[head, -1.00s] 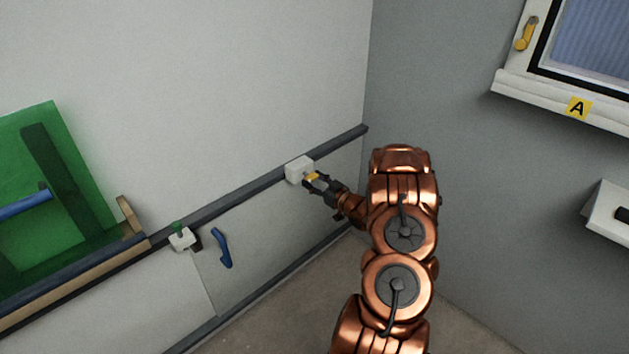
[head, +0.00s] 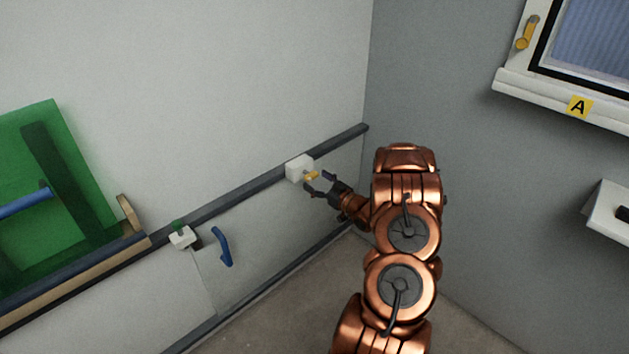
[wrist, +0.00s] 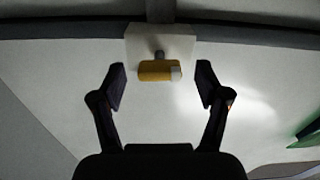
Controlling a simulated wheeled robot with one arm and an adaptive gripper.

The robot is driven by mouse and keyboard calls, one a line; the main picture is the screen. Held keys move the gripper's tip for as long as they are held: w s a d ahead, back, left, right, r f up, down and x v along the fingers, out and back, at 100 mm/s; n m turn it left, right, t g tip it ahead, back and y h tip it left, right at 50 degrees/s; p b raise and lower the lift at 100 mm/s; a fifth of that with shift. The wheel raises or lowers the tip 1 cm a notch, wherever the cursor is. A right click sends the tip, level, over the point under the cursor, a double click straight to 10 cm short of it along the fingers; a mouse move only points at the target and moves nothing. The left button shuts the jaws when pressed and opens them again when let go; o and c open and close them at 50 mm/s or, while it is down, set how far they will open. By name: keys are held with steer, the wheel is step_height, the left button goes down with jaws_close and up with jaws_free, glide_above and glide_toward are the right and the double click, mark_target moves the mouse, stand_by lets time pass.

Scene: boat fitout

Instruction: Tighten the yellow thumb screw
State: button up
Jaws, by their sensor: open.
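The yellow thumb screw (head: 312,175) sticks out from a white block (head: 298,168) on the dark wall rail. In the wrist view the thumb screw (wrist: 158,71) is a yellow bar lying crosswise on a short grey shaft, with a pale patch at its right end. The white block (wrist: 178,42) is behind it. My gripper (head: 319,182) is open in front of the screw. In the wrist view the fingers of my gripper (wrist: 161,88) stand on either side of the yellow bar, with a gap on both sides and no contact seen.
A second white block (head: 182,237) with a green knob (head: 177,225) sits further left on the rail (head: 240,194). A blue handle (head: 222,247) is on the panel below. A green panel (head: 80,160) is at far left. A window (head: 590,45) is at upper right.

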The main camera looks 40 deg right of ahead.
steer(key=s, duration=1)
steer(key=shift+s+a, duration=0.15)
steer(key=shift+s, duration=0.1)
steer(key=w+r+g+h, duration=0.3)
steer(key=w+g+h, duration=0.1)
steer(key=w+g, duration=0.25)
steer(key=s+a+r+m+g+h, duration=0.15)
steer(key=s+a+r+g, duration=0.25)
steer(key=a+r+g, duration=0.4)
steer(key=s+a+r+g+y, duration=0.2)
steer(key=s+a+g+y, duration=0.1)
steer(key=s+a, duration=1.35)
steer(key=s+a+r+g+y, duration=0.35)
steer(key=s+a, duration=0.95)
steer(key=a, duration=0.6)
step_height(320, 180, up, 17)
steer(key=w+t+p, duration=0.1)
steer(key=p, duration=1.5)
steer(key=shift+w+f+n+h, duration=0.15)
steer(key=shift+n+h, duration=0.15)
steer(key=shift+n, duration=0.15)
